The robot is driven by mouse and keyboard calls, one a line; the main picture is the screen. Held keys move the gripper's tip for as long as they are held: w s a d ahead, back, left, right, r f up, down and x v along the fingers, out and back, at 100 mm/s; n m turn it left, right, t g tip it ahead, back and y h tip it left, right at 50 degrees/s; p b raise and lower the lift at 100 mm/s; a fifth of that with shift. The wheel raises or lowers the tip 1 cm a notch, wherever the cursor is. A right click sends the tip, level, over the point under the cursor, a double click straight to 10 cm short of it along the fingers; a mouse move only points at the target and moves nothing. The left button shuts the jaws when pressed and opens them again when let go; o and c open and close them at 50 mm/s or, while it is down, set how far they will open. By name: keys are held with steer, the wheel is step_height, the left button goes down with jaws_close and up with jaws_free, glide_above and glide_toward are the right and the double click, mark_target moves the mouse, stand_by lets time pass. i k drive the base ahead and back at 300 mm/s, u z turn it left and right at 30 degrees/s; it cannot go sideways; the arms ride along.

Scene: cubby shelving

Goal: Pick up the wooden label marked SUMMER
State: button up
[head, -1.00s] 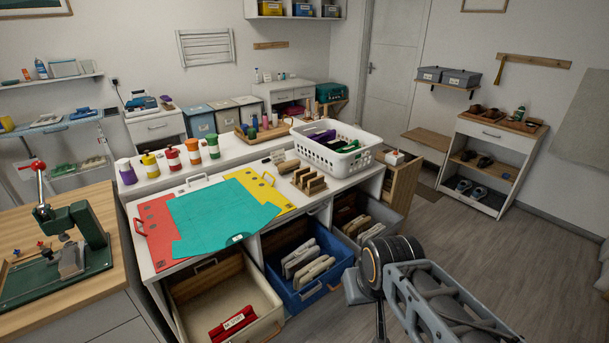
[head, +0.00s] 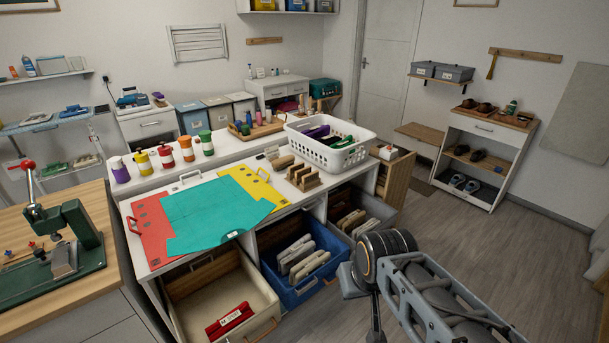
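No label with readable SUMMER lettering shows in the head view. Small wooden pieces (head: 283,162) lie on the white worktop, behind a slotted wooden block (head: 303,178); I cannot make out any writing on them. A red bundle (head: 229,320) with a pale tag lies in the open cream drawer (head: 262,298); the tag's text is too small to read. My arm (head: 420,290) reaches in at the lower right, in front of the drawers.
A white basket (head: 329,158) stands at the worktop's right end. Red, teal (head: 212,214) and yellow sheets cover its front. A blue drawer (head: 297,291) and a grey drawer (head: 362,226) stand open below, holding pale bundles. Grey floor (head: 480,240) is clear to the right.

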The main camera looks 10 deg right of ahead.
mark_target(304, 170)
steer(key=z, duration=0.6)
steer(key=i, duration=1.65)
steer(key=u, duration=2.55)
